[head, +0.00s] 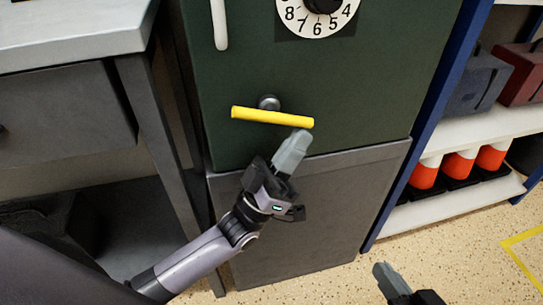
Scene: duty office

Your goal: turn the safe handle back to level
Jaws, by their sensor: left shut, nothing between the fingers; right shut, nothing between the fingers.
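The safe (220,142) is dark green and stands in the middle of the head view on a grey base. Its yellow bar handle (272,117) sits on a round grey hub and tilts slightly, with the right end lower. My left gripper (300,137) is shut and empty, its fingertips just below the handle's right end; I cannot tell whether they touch it. My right gripper (380,268) is shut and empty, low at the bottom right, well away from the safe door.
A white numbered dial (314,27) and a white vertical grip (219,24) are above the handle. A grey desk (70,110) stands close on the left. A blue-framed shelf (400,170) with boxes and orange-and-white items stands on the right.

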